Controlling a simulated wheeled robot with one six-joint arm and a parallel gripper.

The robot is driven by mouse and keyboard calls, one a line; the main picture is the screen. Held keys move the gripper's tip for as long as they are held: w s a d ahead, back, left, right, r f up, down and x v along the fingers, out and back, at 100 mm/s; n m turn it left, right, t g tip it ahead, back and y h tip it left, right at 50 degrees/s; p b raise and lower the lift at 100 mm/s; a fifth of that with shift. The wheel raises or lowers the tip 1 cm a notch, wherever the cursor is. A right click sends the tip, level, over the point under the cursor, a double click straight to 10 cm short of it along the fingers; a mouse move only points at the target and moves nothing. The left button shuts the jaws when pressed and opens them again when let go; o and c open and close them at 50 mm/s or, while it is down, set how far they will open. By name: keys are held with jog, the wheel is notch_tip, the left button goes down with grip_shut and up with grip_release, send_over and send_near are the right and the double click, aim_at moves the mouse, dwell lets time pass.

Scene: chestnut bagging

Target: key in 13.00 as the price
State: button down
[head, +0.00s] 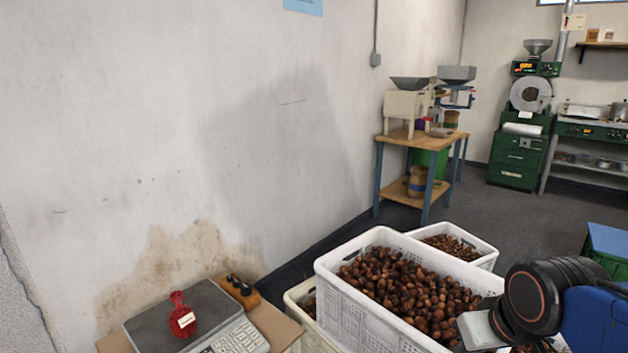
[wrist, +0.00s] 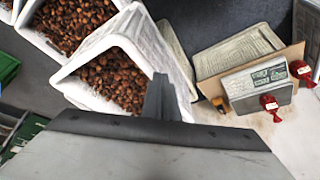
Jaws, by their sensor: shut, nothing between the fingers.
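The scale (head: 150,329) stands at the bottom left in the head view, with a grey plate and a keypad (head: 240,339) at its front right, cut by the frame edge. A red net bag (head: 179,318) with a white label lies on the plate. In the wrist view the keypad (wrist: 262,80) is at the right, small, its digits unreadable. A red bag (wrist: 270,104) shows just below it and another red bag (wrist: 302,70) to its right. My gripper (wrist: 159,88) is shut and empty, over the crates and well left of the keypad in the wrist view.
A white crate (head: 365,312) of chestnuts stands between my arm and the scale, with another crate (head: 478,252) behind. A wooden block with dark weights (head: 238,289) sits beside the scale. The wall is close behind. Machines stand at the back right.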

jog(key=s, duration=0.1)
jog(key=s+d, duration=0.1)
jog(key=s, duration=0.1)
jog(key=shift+s+d+m, duration=0.1)
jog(key=shift+s+m, duration=0.05)
jog(key=shift+m, duration=0.25)
